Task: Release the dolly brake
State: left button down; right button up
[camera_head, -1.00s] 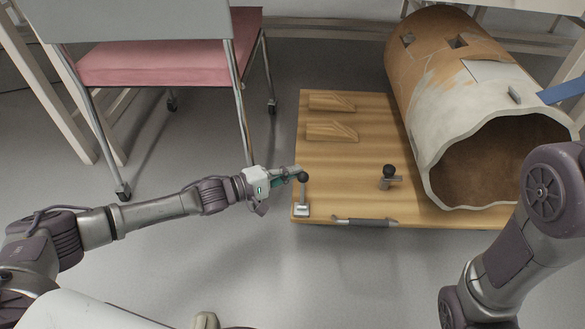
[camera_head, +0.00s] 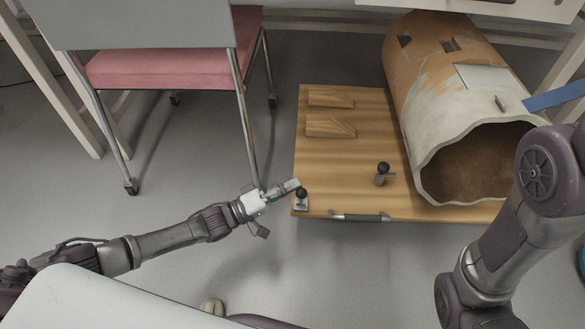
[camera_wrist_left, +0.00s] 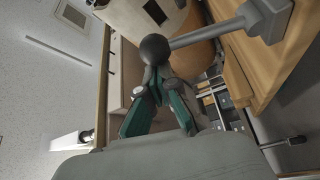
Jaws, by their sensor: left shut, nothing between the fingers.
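The wooden dolly (camera_head: 345,160) lies on the floor with a brake lever at its near left corner. The lever's black ball knob (camera_head: 302,192) sits just above its pale metal base plate (camera_head: 301,207). In the left wrist view the knob (camera_wrist_left: 154,49) is large, with its grey rod running right to the bracket (camera_wrist_left: 268,18). My left gripper (camera_head: 293,186) is at the knob, shut and empty; its green fingers (camera_wrist_left: 160,100) converge just below the knob in the wrist view. I cannot tell whether they touch it. My right gripper is out of view.
A large broken clay vessel (camera_head: 455,110) lies on the dolly's right side. Two wooden wedges (camera_head: 331,127), a second black knob (camera_head: 383,168) and a front handle (camera_head: 360,217) are on the dolly. A pink chair (camera_head: 160,68) stands at left.

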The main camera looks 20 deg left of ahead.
pick_arm(q)
jog(key=shift+s+d+f+m+h, duration=0.15)
jog(key=shift+s+m+h, duration=0.15)
jog(key=shift+s+m, duration=0.45)
jog(key=shift+s+d+f, duration=0.1)
jog(key=shift+s+f, duration=0.05)
jog(key=shift+s, duration=0.15)
jog(key=v, duration=1.2)
